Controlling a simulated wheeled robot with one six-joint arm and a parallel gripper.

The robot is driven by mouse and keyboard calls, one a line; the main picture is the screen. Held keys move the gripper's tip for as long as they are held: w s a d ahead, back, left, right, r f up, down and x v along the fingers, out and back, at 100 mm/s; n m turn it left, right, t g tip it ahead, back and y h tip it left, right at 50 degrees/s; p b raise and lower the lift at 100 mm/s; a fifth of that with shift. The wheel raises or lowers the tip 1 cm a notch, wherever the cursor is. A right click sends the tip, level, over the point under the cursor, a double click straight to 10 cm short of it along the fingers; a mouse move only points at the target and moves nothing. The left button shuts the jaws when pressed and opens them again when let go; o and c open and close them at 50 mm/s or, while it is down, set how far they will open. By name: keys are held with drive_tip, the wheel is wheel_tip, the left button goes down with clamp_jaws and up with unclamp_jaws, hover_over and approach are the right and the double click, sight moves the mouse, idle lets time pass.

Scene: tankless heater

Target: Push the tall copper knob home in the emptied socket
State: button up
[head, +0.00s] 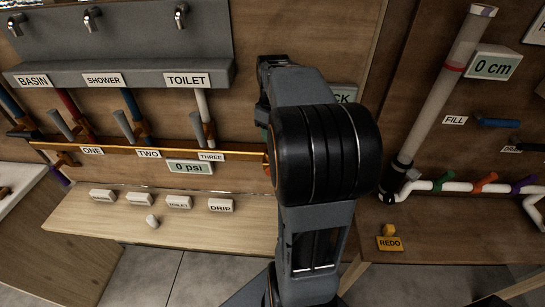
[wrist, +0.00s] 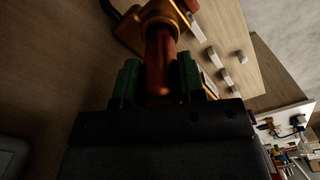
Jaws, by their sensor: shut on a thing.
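A copper-red knob (wrist: 160,55), a tall cylinder, stands between the green finger pads of my gripper (wrist: 159,82) in the wrist view. The gripper is shut on it. The far end of the knob meets a brass-coloured fitting (wrist: 128,30) at the top of the wrist view, which looks like the socket. I cannot tell how deep the knob sits in it. In the head view my arm hides the knob and most of the gripper, at the right end of the brass pipe (head: 130,149).
A wooden ledge (head: 75,222) below the pipe carries several white label blocks and a small white piece (head: 152,221). A grey gauge reading 0 psi (head: 189,167) hangs under the pipe. At right are a clear tube (head: 440,85) and a yellow REDO button (head: 389,243).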

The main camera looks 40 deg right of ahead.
drive_tip(key=shift+f, duration=0.4)
idle(0.3)
drive_tip(key=o, duration=1.1)
drive_tip(key=shift+r, duration=0.1)
wheel_tip(320, 180, up, 14)
drive_tip(key=shift+f, duration=0.15)
idle(0.3)
drive_tip(key=s+a+f+m+t, duration=0.1)
drive_tip(key=s+a+f, duration=0.1)
drive_tip(key=a+f, duration=0.3)
drive_tip(key=s+a+f+m+t, duration=0.1)
drive_tip(key=s+a+f+t, duration=0.1)
drive_tip(key=a+f, duration=0.3)
drive_tip(key=s+a+f+m+t, duration=0.1)
drive_tip(key=s+a+f, duration=0.3)
drive_tip(key=a, duration=0.6)
drive_tip(key=shift+a+f, duration=0.15)
drive_tip(key=shift+f, duration=0.8)
